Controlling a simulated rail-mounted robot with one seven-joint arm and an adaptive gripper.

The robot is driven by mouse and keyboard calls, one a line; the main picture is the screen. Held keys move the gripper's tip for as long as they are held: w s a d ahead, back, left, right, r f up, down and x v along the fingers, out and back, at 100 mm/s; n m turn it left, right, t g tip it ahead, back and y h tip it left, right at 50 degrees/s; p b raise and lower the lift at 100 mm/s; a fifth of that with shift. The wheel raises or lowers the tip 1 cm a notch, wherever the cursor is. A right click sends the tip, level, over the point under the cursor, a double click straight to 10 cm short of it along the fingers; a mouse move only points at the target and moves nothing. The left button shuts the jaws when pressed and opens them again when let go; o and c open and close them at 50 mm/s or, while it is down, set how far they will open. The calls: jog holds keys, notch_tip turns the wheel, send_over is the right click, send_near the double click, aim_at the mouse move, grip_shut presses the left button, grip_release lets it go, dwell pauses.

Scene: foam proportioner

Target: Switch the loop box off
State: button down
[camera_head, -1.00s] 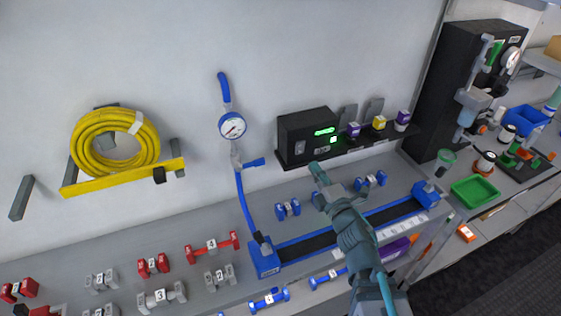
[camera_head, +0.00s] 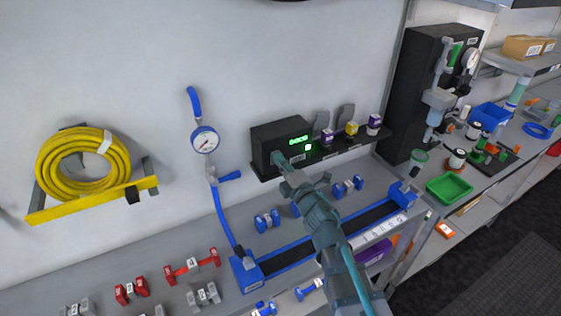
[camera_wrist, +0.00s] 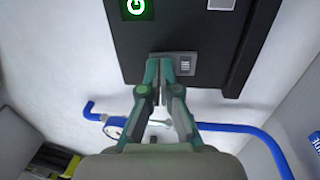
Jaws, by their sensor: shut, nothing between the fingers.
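The loop box appears to be the black box (camera_head: 262,136) on the wall shelf. Its front carries a lit green display (camera_head: 299,140) and a small lit green square (camera_head: 308,147). My gripper (camera_head: 278,158) is shut and empty, its tips at the lower left of the box front, hiding the switch area in the head view. In the wrist view the box face (camera_wrist: 205,40) is above, with a pale switch panel (camera_wrist: 185,65) just right of my shut fingertips (camera_wrist: 162,72), which partly cover it. I cannot tell whether the tips touch it. A green-lit square (camera_wrist: 135,8) shows there too.
A blue pipe with a gauge (camera_head: 204,140) stands left of the box. Small bottles (camera_head: 351,129) stand on the shelf to its right. Blue dumbbells (camera_head: 267,219) and a blue-ended rail (camera_head: 245,270) lie on the bench below. A yellow hose (camera_head: 83,163) hangs at left.

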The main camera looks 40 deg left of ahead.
jog(key=r+v, duration=0.1)
jog(key=v, duration=0.6)
jog(key=shift+f, duration=0.35)
jog(key=shift+w, duration=0.1)
dwell(0.4)
